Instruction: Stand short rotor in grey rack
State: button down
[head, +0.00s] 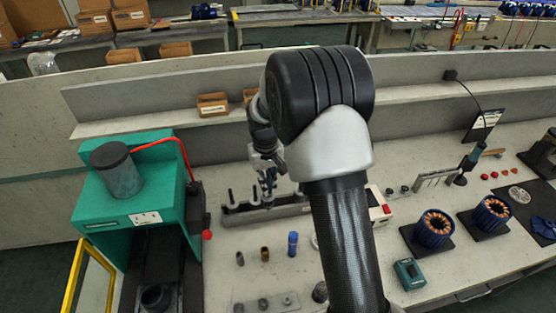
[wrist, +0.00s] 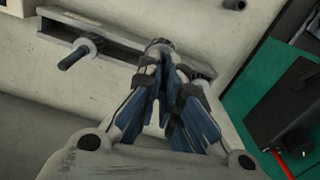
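The grey rack (head: 285,212) is a long low channel on the bench, behind several small cylinders. In the wrist view the rack (wrist: 130,37) crosses the upper left. A dark rotor with a pale collar (wrist: 83,50) stands in it toward the left end. My gripper (head: 268,186) is over the rack in the head view. In the wrist view my gripper's fingers (wrist: 166,72) are close together on the short rotor (wrist: 159,45); its collar end shows past the tips and its shaft is hidden. Another dark part (wrist: 203,78) is partly behind the right finger. I cannot tell whether the held rotor is seated.
A green press (head: 135,195) with a red hose stands left of the rack. A blue cylinder (head: 292,243) and small parts stand in front of the rack. Blue-and-copper stators (head: 435,227) sit at right. My arm hides the bench middle.

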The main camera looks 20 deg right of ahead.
jog(key=w+d+f+b, duration=0.2)
jog(key=w+d+f, duration=0.1)
jog(key=w+d, duration=0.2)
jog(key=shift+d+f, duration=0.25)
jog(key=shift+d, duration=0.1)
dwell(0.4)
jog(key=shift+f+b, duration=0.35)
jog(key=shift+f, duration=0.5)
dwell(1.6)
jog(key=shift+f+b, duration=0.75)
jog(key=shift+f, duration=0.95)
jog(key=c, duration=1.7)
grip_release()
jog(key=shift+s, duration=0.1)
jog(key=shift+o, duration=1.1)
